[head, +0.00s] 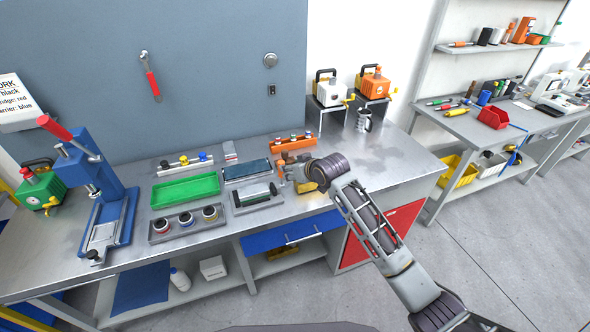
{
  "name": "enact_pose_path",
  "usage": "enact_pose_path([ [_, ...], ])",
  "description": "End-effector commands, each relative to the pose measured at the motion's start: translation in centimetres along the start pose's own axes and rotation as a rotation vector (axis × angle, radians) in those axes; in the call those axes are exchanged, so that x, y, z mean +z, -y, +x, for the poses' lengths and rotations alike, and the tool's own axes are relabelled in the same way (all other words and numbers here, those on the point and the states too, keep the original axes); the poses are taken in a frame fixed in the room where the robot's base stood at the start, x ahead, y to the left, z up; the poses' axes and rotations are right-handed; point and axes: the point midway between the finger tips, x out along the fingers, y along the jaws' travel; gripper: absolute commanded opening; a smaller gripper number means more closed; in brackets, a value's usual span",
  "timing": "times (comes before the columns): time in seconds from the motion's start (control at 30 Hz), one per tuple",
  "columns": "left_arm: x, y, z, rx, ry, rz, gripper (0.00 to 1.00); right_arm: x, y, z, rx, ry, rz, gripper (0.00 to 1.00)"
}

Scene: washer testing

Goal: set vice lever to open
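My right gripper (286,176) reaches in from the right, just beyond and right of that end. Its fingers are small and blend with orange parts, so I cannot tell whether they are open or touch the lever. My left gripper is not in view.
Left of the fixture are a green tray (186,191) and a grey tray with several round parts (157,238). A blue press (119,215) with a red handle stands farther left. An orange rack (292,145) stands behind my gripper. The bench's right end (395,163) is mostly clear.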

Motion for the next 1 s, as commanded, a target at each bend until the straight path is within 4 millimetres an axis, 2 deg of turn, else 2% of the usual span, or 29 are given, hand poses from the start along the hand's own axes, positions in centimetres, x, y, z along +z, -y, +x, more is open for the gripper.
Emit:
enact_pose_path([
  [0.23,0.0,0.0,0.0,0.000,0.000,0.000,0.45,0.0,0.0,-1.0,0.001,0.000,-0.001,0.45],
  [0.77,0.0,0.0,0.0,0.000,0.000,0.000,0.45,0.0,0.0,-1.0,0.001,0.000,-0.001,0.45],
  [1.0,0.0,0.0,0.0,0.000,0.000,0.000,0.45,1.4,0.2,-1.4,0.002,0.018,0.009,0.45],
])
